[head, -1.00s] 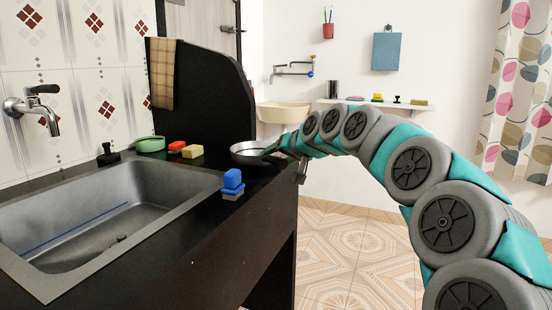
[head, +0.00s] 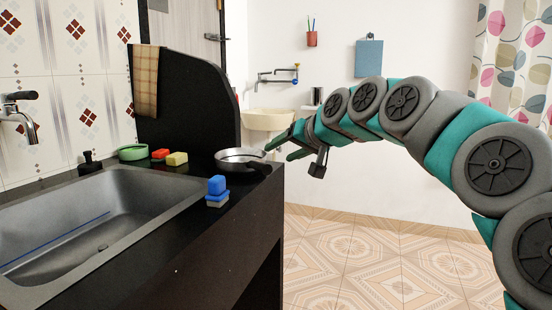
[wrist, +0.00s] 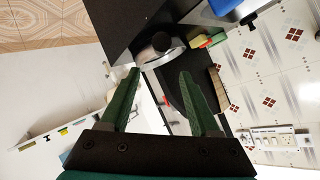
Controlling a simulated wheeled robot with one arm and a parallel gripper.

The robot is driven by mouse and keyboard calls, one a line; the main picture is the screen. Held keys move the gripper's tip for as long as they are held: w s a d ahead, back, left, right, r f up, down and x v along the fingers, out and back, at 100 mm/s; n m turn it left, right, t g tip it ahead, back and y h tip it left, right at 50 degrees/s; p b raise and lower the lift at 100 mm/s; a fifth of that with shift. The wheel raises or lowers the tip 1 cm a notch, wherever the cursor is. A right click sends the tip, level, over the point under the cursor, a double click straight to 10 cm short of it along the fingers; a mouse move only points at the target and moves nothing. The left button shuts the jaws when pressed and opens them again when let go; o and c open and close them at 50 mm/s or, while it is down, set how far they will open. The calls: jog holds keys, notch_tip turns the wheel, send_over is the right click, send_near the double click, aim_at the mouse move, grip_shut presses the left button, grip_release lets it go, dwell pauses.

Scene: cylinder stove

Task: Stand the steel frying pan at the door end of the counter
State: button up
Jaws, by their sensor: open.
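The steel frying pan (head: 238,156) stands upright on the dark counter (head: 190,225), at its far end beside the black partition and near the door. Its dark handle points toward the counter's front edge. In the wrist view, part of the pan's shiny rim (wrist: 168,57) shows beyond my fingertips, with the black handle end in front of it. My gripper (head: 280,151) is open and empty, just right of the pan and apart from it. Its two green fingers (wrist: 160,75) are spread in the wrist view.
A blue sponge block (head: 217,188) is on the counter near the sink (head: 90,220). The black partition (head: 190,100) bounds the far end. Open floor (head: 350,260) lies right.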

jog(key=shift+s+d+r, duration=0.15)
jog(key=shift+s, duration=0.05)
jog(key=shift+s, duration=0.1)
jog(key=s+d+f+g+h, duration=0.2)
jog(key=s+d+f+g, duration=0.2)
jog(key=s+f, duration=0.7)
jog(key=s+d+f+g+h, duration=0.3)
jog(key=s+f, duration=0.8)
jog(key=s, duration=0.8)
jog(key=s+d+f+g+h, duration=0.2)
jog(key=s+d+f+g, duration=0.2)
jog(key=s+d+f, duration=0.3)
jog(key=s+f, duration=0.5)
jog(key=s, duration=0.3)
jog(key=shift+d+m+g, duration=0.15)
jog(key=shift+m+g, duration=0.15)
